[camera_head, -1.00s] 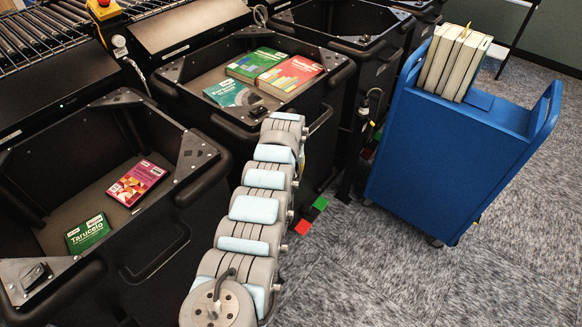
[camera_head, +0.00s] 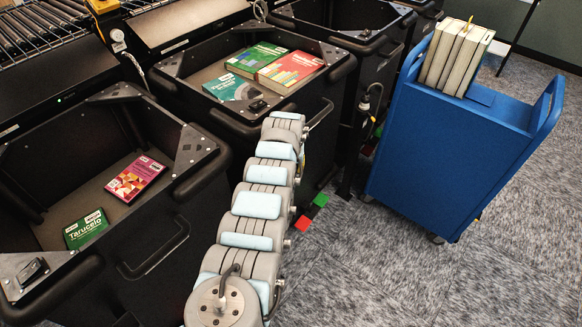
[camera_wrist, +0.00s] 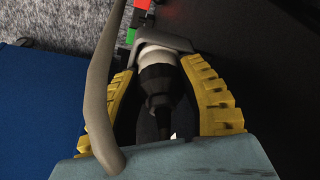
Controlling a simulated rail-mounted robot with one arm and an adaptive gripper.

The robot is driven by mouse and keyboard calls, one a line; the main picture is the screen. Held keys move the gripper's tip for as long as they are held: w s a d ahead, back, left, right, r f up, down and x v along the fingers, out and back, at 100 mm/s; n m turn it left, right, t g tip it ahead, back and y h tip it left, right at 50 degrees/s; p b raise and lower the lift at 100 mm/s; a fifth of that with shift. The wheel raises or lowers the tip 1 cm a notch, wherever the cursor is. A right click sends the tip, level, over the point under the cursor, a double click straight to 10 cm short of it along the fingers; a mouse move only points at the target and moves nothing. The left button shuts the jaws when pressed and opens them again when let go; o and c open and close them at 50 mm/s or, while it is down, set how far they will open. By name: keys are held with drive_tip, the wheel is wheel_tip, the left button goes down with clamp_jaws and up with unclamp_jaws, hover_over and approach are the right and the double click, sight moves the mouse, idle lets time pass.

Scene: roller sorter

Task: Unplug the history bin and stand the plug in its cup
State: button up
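My gripper (camera_wrist: 156,62) shows in the wrist view with two ribbed yellow fingers, one on each side of a black and white plug-like piece (camera_wrist: 166,88). The white part of this piece lies between the fingertips; whether they press on it I cannot tell. A thick beige cable (camera_wrist: 98,100) curves down the left of this view. In the head view my arm reaches toward the middle bin (camera_head: 236,122), and my gripper is hidden. A dark post with a hooked cable (camera_head: 372,95) stands between that bin and the cart. Neither a cup nor the history label can be made out.
The middle bin holds several books (camera_head: 257,60). The near-left bin (camera_head: 150,225) holds two books. A blue cart (camera_head: 440,160) with several books (camera_head: 460,55) stands at right. Red and green floor marks (camera_head: 303,223) lie beside the middle bin. Grey carpet is clear at lower right.

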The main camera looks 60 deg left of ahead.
drive_tip(key=o, duration=0.4)
drive_tip(key=shift+r, duration=0.2)
drive_tip(key=shift+r, duration=0.6)
drive_tip(key=shift+s+d+r, duration=0.3)
drive_tip(key=shift+d+r, duration=0.05)
drive_tip(key=shift+r, duration=0.3)
drive_tip(key=shift+v, duration=1.25)
drive_tip(key=v, duration=0.6)
drive_tip(key=shift+r, duration=0.25)
drive_tip(key=shift+a, duration=0.1)
